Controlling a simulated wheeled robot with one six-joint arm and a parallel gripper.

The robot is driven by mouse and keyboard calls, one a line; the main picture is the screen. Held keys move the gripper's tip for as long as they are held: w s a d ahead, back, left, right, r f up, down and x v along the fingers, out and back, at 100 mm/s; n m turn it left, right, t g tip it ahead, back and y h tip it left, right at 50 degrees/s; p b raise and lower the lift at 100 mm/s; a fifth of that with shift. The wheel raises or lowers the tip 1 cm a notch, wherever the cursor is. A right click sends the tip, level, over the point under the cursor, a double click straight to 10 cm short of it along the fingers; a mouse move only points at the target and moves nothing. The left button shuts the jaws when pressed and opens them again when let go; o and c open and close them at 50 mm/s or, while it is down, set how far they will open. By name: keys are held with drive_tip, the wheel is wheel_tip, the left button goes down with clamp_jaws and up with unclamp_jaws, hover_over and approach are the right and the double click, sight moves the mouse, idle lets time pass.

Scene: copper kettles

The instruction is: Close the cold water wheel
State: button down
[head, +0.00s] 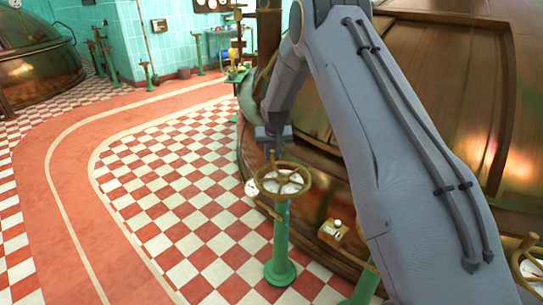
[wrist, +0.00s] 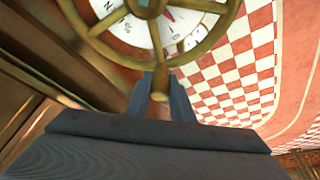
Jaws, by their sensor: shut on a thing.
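A brass handwheel (head: 284,181) sits on top of a green pedestal (head: 281,240) in the head view. No label naming it as cold water is readable. The wheel fills the top of the wrist view (wrist: 212,38), with a white dial (wrist: 125,28) and a red mark behind its spokes. My gripper (head: 272,147) comes down on the wheel's far rim. In the wrist view its two fingers (wrist: 160,92) are shut around a brass handle at the rim. The fingers partly hide the handle.
A large copper kettle (head: 450,80) stands close on the right, behind my arm. A small brass box (head: 333,232) is right of the pedestal. Another wheel (head: 526,258) shows at the lower right edge. The checkered floor (head: 180,190) to the left is clear.

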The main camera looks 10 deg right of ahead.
drive_tip(key=shift+w+d, duration=0.1)
drive_tip(key=shift+d, duration=1.05)
drive_tip(key=c, duration=1.6)
unclamp_jaws()
drive_tip(key=shift+d, duration=0.15)
drive_tip(key=shift+o, duration=0.2)
drive_tip(key=shift+a, duration=0.2)
drive_tip(key=shift+r, duration=0.2)
drive_tip(key=v, duration=0.7)
drive_tip(key=shift+r, duration=0.15)
